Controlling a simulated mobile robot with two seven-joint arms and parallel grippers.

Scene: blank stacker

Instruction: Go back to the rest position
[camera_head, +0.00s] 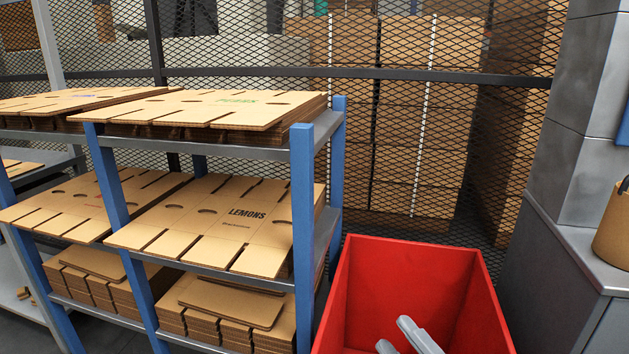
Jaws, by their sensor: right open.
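My right gripper (400,335) shows at the bottom edge, right of the middle. Its two grey fingers are apart and nothing shows between them. It appears in front of or over the red bin (405,262); the view does not tell how deep it is. The rest of the right arm is cut off by the lower edge. My left gripper is not in view.
A blue-post shelf (305,235) at left holds stacks of flat cardboard blanks, one marked LEMONS (247,214). A wire mesh fence (270,50) stands behind. A grey machine or cabinet (560,260) at right carries a brown container (612,232).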

